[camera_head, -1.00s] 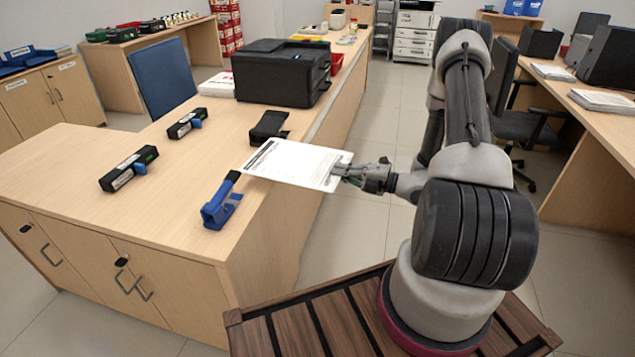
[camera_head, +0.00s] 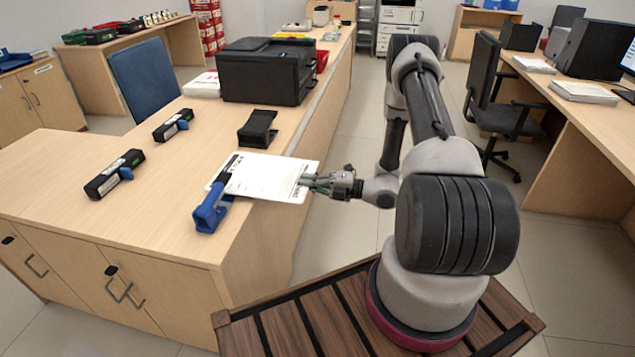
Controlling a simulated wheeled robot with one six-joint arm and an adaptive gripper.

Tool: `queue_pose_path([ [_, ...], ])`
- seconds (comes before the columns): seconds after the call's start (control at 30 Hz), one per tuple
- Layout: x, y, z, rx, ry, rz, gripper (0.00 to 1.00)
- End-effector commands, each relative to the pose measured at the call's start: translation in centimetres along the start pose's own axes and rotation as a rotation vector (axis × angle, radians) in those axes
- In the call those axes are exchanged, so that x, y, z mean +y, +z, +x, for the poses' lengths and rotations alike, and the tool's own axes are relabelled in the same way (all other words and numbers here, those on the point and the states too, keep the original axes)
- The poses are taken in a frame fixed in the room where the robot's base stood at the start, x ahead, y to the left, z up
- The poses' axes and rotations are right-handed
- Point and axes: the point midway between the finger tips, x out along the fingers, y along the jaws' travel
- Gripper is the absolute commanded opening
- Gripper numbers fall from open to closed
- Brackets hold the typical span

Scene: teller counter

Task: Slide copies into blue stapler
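The blue stapler (camera_head: 211,210) stands near the front right corner of the counter, its dark upper arm raised toward the back. The white printed copies (camera_head: 264,179) lie flat and level just behind and to the right of it. Their left edge reaches the stapler's upper part; I cannot tell whether it is between the jaws. My gripper (camera_head: 312,183) is shut on the right edge of the copies, beyond the counter's edge. The fingertips overlap the sheet and are small in view.
Two black staplers with blue parts (camera_head: 115,174) (camera_head: 174,125) lie to the left on the counter (camera_head: 60,190). A black holder (camera_head: 258,129) and a black printer (camera_head: 267,70) stand behind the copies. The counter's left front is clear. An office chair (camera_head: 497,110) stands at right.

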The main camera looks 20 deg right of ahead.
Motion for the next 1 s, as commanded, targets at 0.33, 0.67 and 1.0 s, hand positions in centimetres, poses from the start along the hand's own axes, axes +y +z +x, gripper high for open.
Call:
queue_pose_path([
  [0.33, -0.6, -0.1, 3.8, 0.003, 0.000, -0.001, 0.00],
  [0.67, -0.8, 0.0, 7.5, 0.002, 0.000, -0.001, 0.00],
  [1.0, -1.0, -1.8, 9.5, 0.001, 0.000, 0.002, 0.00],
])
